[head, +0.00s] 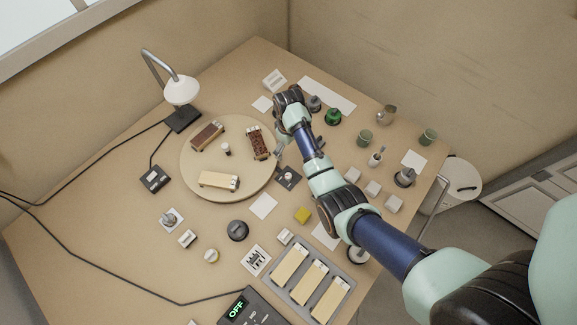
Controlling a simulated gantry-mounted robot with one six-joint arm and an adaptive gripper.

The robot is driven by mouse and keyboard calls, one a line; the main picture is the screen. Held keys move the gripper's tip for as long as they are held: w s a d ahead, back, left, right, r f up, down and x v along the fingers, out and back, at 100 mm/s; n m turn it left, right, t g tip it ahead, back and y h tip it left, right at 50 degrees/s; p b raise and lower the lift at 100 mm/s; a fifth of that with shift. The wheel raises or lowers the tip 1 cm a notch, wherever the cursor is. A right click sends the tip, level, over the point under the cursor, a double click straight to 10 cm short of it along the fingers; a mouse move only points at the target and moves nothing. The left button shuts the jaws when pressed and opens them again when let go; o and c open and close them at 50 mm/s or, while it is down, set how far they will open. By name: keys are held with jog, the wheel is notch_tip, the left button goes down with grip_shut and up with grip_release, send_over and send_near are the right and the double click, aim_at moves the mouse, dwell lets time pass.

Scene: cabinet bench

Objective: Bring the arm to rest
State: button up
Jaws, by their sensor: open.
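My gripper (280,150) is at the end of my arm, over the right edge of the round wooden board on the bench. It is small in the head view and partly hidden by my wrist. It looks empty, with its fingers open beside a dark brown block-like item (259,146) on the board. I cannot tell whether it touches that item. My arm reaches in from the lower right across the bench.
The round board (205,162) also bears a brown item (207,136) and a cream item (218,180). A lamp (181,90) stands behind it. A grey tray (281,298) holds cream blocks. Cups (428,137) and small blocks stand right of my arm. The bench's left front is mostly clear.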

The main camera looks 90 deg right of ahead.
jog(key=shift+r, duration=0.1)
notch_tip(320, 180, up, 10)
jog(key=p, duration=1)
jog(key=shift+p, duration=0.3)
